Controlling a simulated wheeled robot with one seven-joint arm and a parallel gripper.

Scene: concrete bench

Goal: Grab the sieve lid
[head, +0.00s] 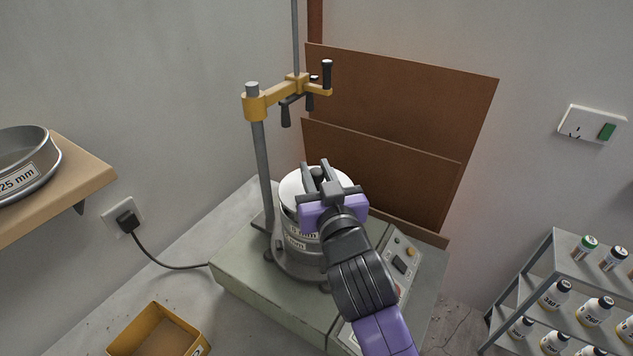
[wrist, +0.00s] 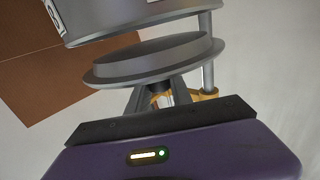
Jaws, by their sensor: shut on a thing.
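The sieve lid (head: 291,187) is a pale round disc with a dark knob, above the sieve stack (head: 295,258) on the shaker. In the wrist view the lid (wrist: 150,64) shows its flange and raised inner ring, and a gap appears between it and the sieve (wrist: 135,10). My gripper (head: 318,177) is shut on the lid's knob; its fingers (wrist: 160,98) also show around the knob in the wrist view. My gripper hides part of the lid and stack in the head view.
The grey-green shaker (head: 265,295) has a post and yellow clamp arm (head: 275,93) close to the lid's left. A wooden shelf with another sieve (head: 25,175), a yellow bin (head: 160,335) and a bottle rack (head: 560,270) stand around. Brown boards (head: 400,110) lean behind.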

